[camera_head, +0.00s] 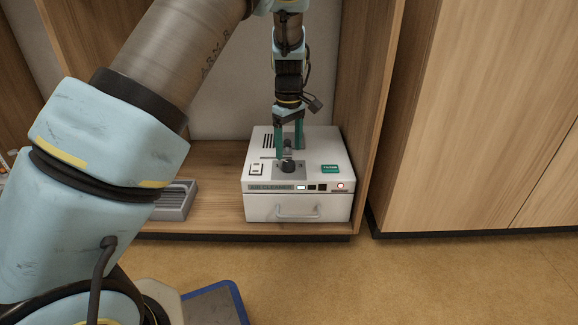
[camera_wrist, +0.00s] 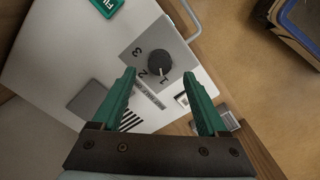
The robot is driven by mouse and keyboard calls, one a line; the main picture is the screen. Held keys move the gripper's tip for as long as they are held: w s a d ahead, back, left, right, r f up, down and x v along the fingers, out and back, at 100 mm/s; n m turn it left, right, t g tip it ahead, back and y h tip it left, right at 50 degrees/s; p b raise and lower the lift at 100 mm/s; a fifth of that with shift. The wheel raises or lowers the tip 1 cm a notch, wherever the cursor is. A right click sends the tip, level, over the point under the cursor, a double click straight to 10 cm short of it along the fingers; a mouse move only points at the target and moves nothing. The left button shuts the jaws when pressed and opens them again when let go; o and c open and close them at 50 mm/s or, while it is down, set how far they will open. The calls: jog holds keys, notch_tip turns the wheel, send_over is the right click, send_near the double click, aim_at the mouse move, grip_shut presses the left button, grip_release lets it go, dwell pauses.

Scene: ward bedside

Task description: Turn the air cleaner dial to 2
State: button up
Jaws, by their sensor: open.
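The air cleaner (camera_head: 298,208) is a white box on the floor of a wooden cabinet bay. Its dark round dial (camera_head: 288,167) sits on a grey plate on the top face. In the wrist view the dial (camera_wrist: 159,66) has the numbers 1, 2 and 3 around one side. A small pale mark on the knob appears to face the 1, but it is too small to be sure. My gripper (camera_head: 290,152) points down above the dial. Its green fingers (camera_wrist: 159,75) are open, one on each side of the dial in the wrist view, with nothing held. Contact with the dial is not visible.
A green label (camera_head: 330,169), a white switch (camera_head: 257,169) and dark vent slots share the top face. The front has small indicators and a drawer handle (camera_head: 298,211). A grey tray (camera_head: 175,200) lies left of the box. The bay's side wall (camera_head: 366,130) stands close on the right.

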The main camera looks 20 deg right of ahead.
aim_at(289, 162)
notch_tip(289, 162, down, 5)
jog(key=shift+r+b, duration=0.1)
jog(key=shift+b, duration=0.8)
grip_shut()
